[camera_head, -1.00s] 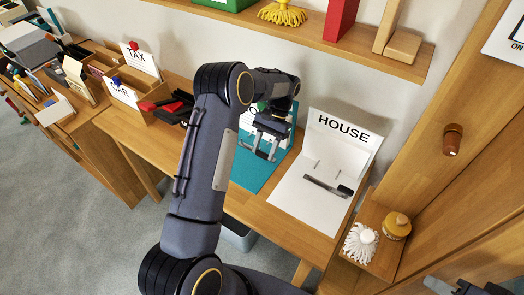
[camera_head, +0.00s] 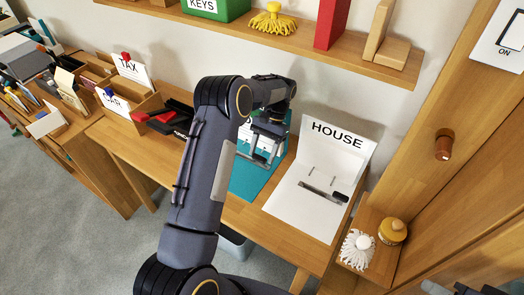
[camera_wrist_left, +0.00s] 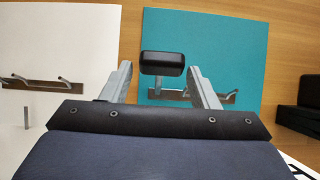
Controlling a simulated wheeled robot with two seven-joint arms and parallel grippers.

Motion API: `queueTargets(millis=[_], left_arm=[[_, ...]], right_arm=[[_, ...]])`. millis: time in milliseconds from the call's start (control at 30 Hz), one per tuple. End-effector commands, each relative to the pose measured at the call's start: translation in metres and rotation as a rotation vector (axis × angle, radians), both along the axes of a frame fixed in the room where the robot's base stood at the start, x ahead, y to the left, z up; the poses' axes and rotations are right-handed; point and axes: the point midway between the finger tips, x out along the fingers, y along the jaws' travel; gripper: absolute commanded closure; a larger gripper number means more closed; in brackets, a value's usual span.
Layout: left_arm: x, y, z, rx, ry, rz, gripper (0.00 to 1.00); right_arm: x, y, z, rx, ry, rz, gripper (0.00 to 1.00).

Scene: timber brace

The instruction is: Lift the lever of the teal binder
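The teal binder (camera_head: 247,183) lies open on the desk, its upright back part partly hidden by my left arm in the head view. A black lever pad (camera_wrist_left: 162,63) stands above the dark metal mechanism (camera_wrist_left: 215,98) of this binder. My left gripper (camera_wrist_left: 159,70) is open, with one finger on each side of the pad and a visible gap to each. In the head view, my left gripper (camera_head: 258,155) is over the teal binder. A small part of my right gripper (camera_head: 460,288) shows at the bottom right edge, its fingers unclear.
The white HOUSE binder (camera_head: 300,205) lies open to the right of the teal one. Black and red items (camera_head: 165,118) and a wooden sorter (camera_head: 150,100) stand to the left. A shelf (camera_head: 345,57) runs above. A brush (camera_head: 357,248) and jar (camera_head: 393,231) sit at the right.

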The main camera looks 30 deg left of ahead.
Motion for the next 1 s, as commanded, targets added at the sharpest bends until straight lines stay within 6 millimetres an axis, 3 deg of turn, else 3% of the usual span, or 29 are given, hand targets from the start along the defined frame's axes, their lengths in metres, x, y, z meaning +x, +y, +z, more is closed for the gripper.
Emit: queueTargets(millis=[67, 433, 800, 1000], left_arm=[[-0.001, 0.0, 0.0, 0.0, 0.003, 0.0, 0.35], [0.002, 0.001, 0.006, 0.002, 0.005, 0.001, 0.35], [0.034, -0.003, 0.055, 0.002, 0.002, 0.0, 0.35], [0.039, -0.003, 0.066, 0.001, 0.004, -0.001, 0.35]], right_arm=[[0.0, 0.0, 0.0, 0.0, 0.0, 0.0, 0.64], [0.0, 0.0, -0.001, 0.0, 0.0, 0.0, 0.64], [0.0, 0.0, -0.006, 0.0, 0.0, 0.0, 0.64], [0.0, 0.0, -0.007, 0.0, 0.0, 0.0, 0.64]])
